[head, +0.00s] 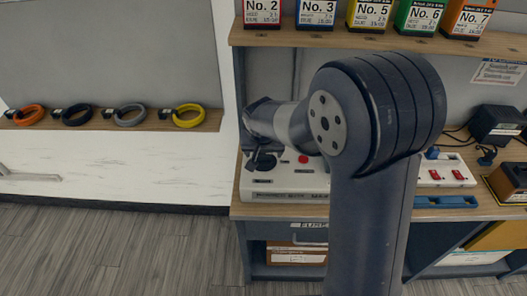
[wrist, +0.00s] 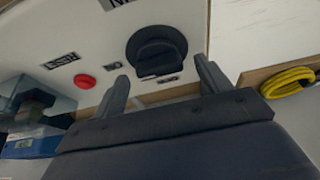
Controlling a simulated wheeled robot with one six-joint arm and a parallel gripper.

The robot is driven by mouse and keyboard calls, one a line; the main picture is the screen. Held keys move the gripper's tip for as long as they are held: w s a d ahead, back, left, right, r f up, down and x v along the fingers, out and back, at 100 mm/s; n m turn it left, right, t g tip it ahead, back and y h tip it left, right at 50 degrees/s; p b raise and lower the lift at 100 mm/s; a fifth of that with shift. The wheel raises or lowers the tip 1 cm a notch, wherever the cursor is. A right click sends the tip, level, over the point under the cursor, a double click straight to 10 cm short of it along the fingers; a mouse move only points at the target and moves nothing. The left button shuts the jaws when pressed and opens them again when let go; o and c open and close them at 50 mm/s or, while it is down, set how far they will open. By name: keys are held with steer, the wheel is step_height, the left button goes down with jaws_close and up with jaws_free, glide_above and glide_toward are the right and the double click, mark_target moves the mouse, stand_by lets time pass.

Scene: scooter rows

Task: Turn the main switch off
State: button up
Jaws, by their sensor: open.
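The main switch is a black round rotary knob (wrist: 157,48) with a raised bar handle, on a light panel in the wrist view. In the head view the black knob (head: 263,161) shows at the left end of the white panel box (head: 285,192), partly hidden by my gripper. My gripper (wrist: 162,83) is open, one finger to each side in the wrist view, with the knob beyond and between the fingertips. I see no contact. In the head view my arm covers the box's right part.
A red button (wrist: 85,82) sits beside the knob; it also shows in the head view (head: 303,158). A shelf above holds numbered boxes (head: 316,12). Coloured cable coils (head: 189,116) lie on the left ledge. A red-switched power strip (head: 445,174) stands right of my arm.

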steer(key=shift+w+f, duration=0.15)
steer(key=shift+f, duration=0.25)
steer(key=c, duration=1)
